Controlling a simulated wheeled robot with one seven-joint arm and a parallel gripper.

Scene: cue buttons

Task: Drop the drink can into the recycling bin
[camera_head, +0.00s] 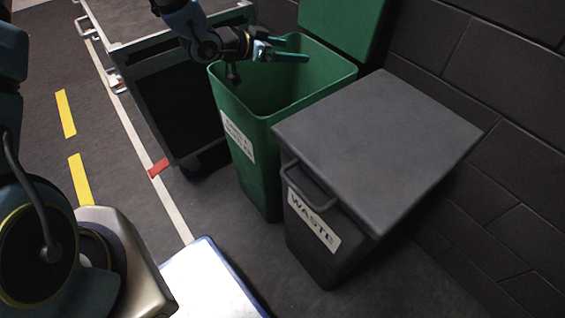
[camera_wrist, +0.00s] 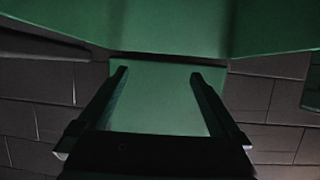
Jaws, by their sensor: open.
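The green recycling bin (camera_head: 262,178) stands with its lid (camera_head: 340,25) raised at the back; its label is too small to read fully. My gripper (camera_head: 290,50) is over the bin's open mouth, near its back rim. In the wrist view the two fingers of my gripper (camera_wrist: 158,75) are apart with nothing between them. Green bin surfaces (camera_wrist: 170,28) fill the upper part of that view. The drink can is not visible in either view; the lower inside of the bin is dark and partly hidden.
A grey bin marked WASTE (camera_head: 330,255) with a closed lid (camera_head: 385,140) stands right of the green bin. A dark cart (camera_head: 165,105) stands to the left. A dark block wall (camera_head: 510,90) is behind. A white, blue-edged surface (camera_head: 210,285) is at the bottom.

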